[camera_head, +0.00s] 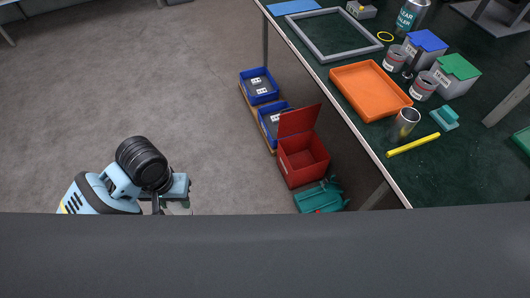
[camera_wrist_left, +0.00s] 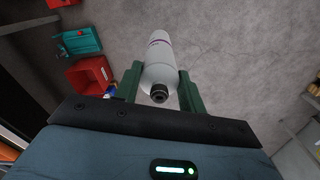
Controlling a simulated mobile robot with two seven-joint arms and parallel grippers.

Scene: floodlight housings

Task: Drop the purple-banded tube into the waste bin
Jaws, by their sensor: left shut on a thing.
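The tube (camera_wrist_left: 158,65) is white with a thin purple band near its far end and a dark nozzle toward the camera. My left gripper (camera_wrist_left: 160,84) is shut on it, one green finger on each side. In the head view my left gripper (camera_head: 174,205) is low at the left, above the floor, partly hidden by a dark band; little of the tube can be made out there. The red waste bin (camera_head: 303,172) stands on the floor by the table with its lid raised, right of the gripper and apart from it. It also shows in the wrist view (camera_wrist_left: 90,77), left of the tube.
A teal toolbox (camera_head: 320,197) lies in front of the bin. Blue crates (camera_head: 259,86) stand behind it. The dark green table (camera_head: 450,170) bears an orange tray (camera_head: 370,91), a yellow stick (camera_head: 413,145) and several cans and boxes. The floor at left is clear.

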